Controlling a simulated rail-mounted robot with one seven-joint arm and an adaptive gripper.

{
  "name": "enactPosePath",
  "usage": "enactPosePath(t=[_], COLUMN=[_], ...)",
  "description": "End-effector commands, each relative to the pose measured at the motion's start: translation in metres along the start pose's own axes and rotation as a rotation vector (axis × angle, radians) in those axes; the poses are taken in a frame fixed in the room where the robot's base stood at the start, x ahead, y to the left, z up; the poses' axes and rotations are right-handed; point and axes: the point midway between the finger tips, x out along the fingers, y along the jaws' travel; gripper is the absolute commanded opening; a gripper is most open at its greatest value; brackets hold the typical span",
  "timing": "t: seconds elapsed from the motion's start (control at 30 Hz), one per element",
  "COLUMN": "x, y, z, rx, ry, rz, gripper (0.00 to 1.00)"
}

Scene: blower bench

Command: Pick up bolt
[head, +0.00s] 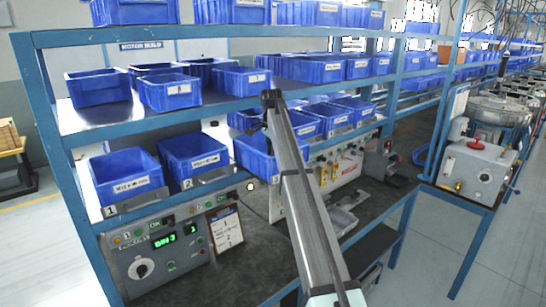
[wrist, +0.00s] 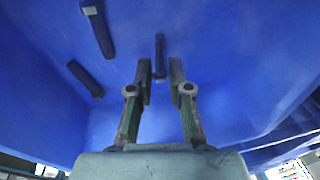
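In the wrist view, my gripper (wrist: 160,72) is open, its two fingers pointing into a blue bin (wrist: 225,90). A dark bolt (wrist: 160,50) shows between and slightly beyond the fingertips, with a gap on each side. I cannot tell how deep it is relative to the tips. Two more dark bolts lie to the left: one with a pale end (wrist: 98,30) and a shorter-looking one (wrist: 85,78). In the head view, my arm reaches to a blue bin (head: 252,158) on the lower shelf; the fingers and bolts cannot be made out there.
Blue bins labelled 1 (head: 126,182) and 2 (head: 196,158) stand left of my arm. A shelf with more bins (head: 172,92) is above. A control panel (head: 155,248) with a green "BIN 3" display and a clipboard (head: 225,228) stand below.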

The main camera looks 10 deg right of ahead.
Motion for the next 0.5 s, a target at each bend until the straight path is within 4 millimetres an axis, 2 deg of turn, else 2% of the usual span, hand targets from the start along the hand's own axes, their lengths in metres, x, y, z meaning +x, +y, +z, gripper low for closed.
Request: enactPosePath(t=[0.17,0.37,0.43,0.5], x=[0.017,0.019,0.019,0.019], y=[0.0,0.0,0.0,0.0], z=[0.0,0.0,0.0,0.0], rx=[0.0,0.0,0.0,0.0], ry=[0.0,0.0,0.0,0.0], rz=[0.0,-0.001,-0.001,-0.001], gripper=[0.18,0.18,0.01,0.0])
